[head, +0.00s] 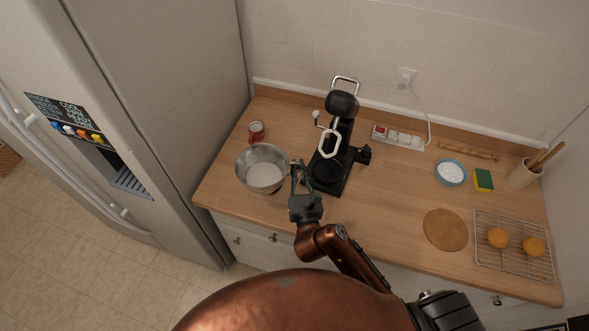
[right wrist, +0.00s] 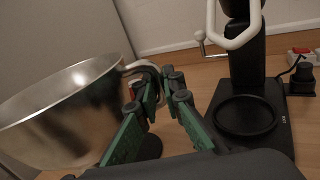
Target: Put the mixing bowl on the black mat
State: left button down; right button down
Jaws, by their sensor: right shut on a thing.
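The mixing bowl (head: 262,168) is a shiny metal bowl with a side handle, at the left part of the counter. It shows large at the left of the right wrist view (right wrist: 60,125). My right gripper (head: 298,168) is shut on the bowl's handle, on the bowl's right side; its green fingers (right wrist: 160,98) also show close up. I cannot tell whether the bowl touches the counter. The black mat seems to be the flat black base (head: 327,176) of the stand mixer (head: 340,115), just right of my gripper; it has a round ring (right wrist: 245,115). My left gripper is out of view.
A red can (head: 256,131) stands behind the bowl. A fridge (head: 150,110) stands left of the counter. To the right are a power strip (head: 398,137), blue bowl (head: 451,172), sponge (head: 483,180), brown round mat (head: 445,230) and wire rack (head: 513,261) with two orange round things.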

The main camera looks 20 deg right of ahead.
jog(key=w+f, duration=0.2)
jog(key=f, duration=0.1)
jog(key=w+d+f+b, duration=0.1)
jog(key=w+f, duration=0.1)
jog(key=f, duration=0.1)
jog(key=w+d+f, duration=0.1)
jog(key=w+f, duration=0.2)
jog(key=shift+f+b, duration=0.35)
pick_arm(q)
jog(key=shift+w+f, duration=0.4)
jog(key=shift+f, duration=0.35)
pick_arm(e)
jog(key=shift+f, duration=0.1)
jog(key=c, duration=2.5)
grip_release()
jog(key=shift+s+f, duration=0.1)
jog(key=shift+f, duration=0.1)
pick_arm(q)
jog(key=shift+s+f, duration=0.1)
pick_arm(e)
jog(key=o, duration=0.4)
jog(key=shift+r, duration=0.1)
